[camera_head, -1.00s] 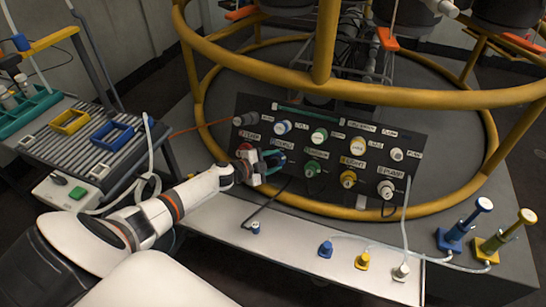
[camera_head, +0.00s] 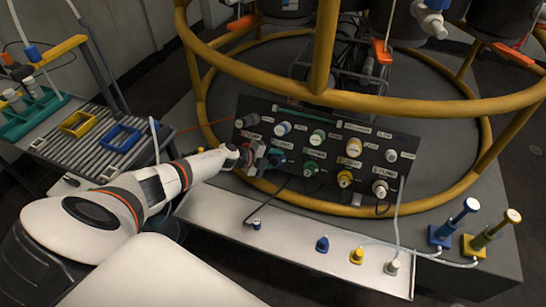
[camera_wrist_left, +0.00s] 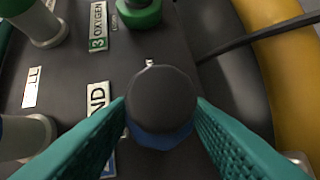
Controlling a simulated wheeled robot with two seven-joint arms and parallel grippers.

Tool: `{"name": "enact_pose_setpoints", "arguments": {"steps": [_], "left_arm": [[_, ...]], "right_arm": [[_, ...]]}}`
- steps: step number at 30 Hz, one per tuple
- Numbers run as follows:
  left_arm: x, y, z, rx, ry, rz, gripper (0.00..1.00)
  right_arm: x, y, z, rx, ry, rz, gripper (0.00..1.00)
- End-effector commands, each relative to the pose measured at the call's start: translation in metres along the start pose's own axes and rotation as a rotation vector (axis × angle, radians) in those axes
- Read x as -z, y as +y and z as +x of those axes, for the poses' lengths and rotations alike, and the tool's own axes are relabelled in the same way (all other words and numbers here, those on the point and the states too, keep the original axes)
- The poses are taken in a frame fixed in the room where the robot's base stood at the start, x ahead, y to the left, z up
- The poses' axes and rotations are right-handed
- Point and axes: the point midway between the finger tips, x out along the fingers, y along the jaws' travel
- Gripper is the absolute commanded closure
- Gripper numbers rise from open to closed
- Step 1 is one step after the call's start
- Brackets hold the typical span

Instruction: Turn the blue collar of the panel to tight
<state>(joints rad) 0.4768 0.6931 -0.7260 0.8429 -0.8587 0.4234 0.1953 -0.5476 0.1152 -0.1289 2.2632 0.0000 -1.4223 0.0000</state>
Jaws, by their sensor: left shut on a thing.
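The dark control panel (camera_head: 320,195) stands tilted inside the yellow ring frame. My left gripper (camera_head: 274,157) is at the left of its lower row. In the left wrist view, a round black cap with the blue collar (camera_wrist_left: 160,138) below it sits between the teal fingers of my left gripper (camera_wrist_left: 161,106). The fingers are shut on it from both sides. Part of the collar is hidden under the cap, and no tight mark can be read. In the head view the gripper covers this fitting. My right gripper is not in view.
Other knobs crowd the panel, among them a green one (camera_wrist_left: 141,12) near the fingers. A black cable (camera_wrist_left: 255,38) runs beside the fitting. The yellow ring (camera_head: 445,190) surrounds the panel. Blue, yellow and white plugs stand on the pale shelf (camera_head: 290,250) in front.

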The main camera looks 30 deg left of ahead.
Motion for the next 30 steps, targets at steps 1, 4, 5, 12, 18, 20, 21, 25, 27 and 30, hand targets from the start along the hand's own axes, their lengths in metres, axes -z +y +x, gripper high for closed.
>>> {"name": "enact_pose_setpoints", "arguments": {"steps": [1, 4, 5, 12, 18, 20, 21, 25, 27, 30], "left_arm": [[-0.0002, 0.0001, -0.0003, 0.005, 0.000, 0.006, 0.78], [-0.0003, -0.0006, 0.0000, 0.011, -0.001, 0.015, 0.78], [-0.0003, -0.0007, 0.0000, 0.012, -0.001, 0.016, 0.78], [-0.0004, -0.0013, 0.0003, 0.014, -0.001, 0.020, 0.78], [-0.0005, -0.0013, 0.0003, 0.014, -0.001, 0.020, 0.44], [-0.0005, -0.0011, 0.0003, 0.013, -0.001, 0.020, 0.34], [-0.0005, -0.0009, 0.0003, 0.013, -0.001, 0.019, 0.34], [-0.0004, -0.0005, 0.0003, 0.012, -0.001, 0.018, 0.34], [-0.0004, -0.0003, 0.0003, 0.012, 0.000, 0.018, 0.34], [-0.0003, 0.0001, -0.0012, 0.011, 0.000, 0.018, 0.34]], "right_arm": [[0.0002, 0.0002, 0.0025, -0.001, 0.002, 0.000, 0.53], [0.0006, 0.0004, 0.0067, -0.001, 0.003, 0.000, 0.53], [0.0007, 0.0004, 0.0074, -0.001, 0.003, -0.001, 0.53], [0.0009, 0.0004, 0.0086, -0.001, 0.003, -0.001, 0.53], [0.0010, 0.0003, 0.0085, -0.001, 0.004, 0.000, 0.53], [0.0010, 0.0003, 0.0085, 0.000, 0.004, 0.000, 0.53], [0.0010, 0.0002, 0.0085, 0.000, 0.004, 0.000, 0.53], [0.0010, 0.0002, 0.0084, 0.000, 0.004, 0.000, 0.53], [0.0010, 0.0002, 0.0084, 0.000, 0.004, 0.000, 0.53], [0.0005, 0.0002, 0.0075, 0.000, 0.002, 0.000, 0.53]]}}
